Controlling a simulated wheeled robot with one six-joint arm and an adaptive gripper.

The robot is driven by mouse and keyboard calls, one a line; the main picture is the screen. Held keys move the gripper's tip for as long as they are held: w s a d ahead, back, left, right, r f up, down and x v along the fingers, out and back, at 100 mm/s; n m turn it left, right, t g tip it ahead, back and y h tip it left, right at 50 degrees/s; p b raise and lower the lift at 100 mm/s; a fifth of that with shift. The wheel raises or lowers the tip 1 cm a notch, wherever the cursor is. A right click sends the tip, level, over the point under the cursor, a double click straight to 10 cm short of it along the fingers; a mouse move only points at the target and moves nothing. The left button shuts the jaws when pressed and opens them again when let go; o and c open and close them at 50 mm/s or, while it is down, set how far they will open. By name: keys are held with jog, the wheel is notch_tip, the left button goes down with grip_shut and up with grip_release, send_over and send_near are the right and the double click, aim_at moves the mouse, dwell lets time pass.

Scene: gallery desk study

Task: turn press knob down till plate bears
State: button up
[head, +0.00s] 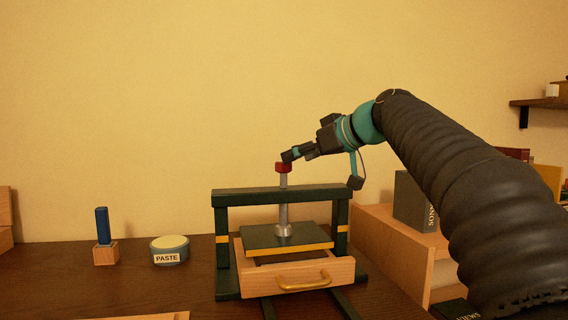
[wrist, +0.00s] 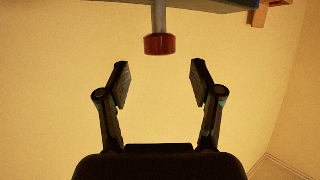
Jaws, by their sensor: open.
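The press (head: 221,233) is a dark green frame on the desk. A grey screw (head: 283,208) runs through its top beam and ends in a red knob (head: 283,167). The dark plate (head: 262,237) with a yellow edge hangs under the screw, above a wooden drawer-like box with a brass handle. My gripper (head: 290,156) is at the knob's upper right in the head view; contact cannot be told there. In the wrist view my gripper (wrist: 159,84) is open and empty, and the red knob (wrist: 160,44) lies just beyond the fingertips, centred between them.
A paste tin (head: 169,251) and a blue-handled tool in a wooden block (head: 104,240) stand left of the press. A wooden shelf unit (head: 390,236) with a dark grey book (head: 414,203) stands at the right.

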aim_at(279, 167)
jog(key=shift+x, duration=3)
jog(key=c, duration=1.2)
jog(key=shift+o, duration=0.2)
jog(key=shift+s+m+t+h, duration=0.15)
jog(key=shift+m+t+h, duration=0.45)
jog(key=shift+m+h, duration=0.25)
jog(key=shift+m+t+h, duration=0.6)
jog(key=shift+m+h, duration=0.05)
jog(key=shift+m, duration=0.2)
jog(key=shift+f, duration=0.1)
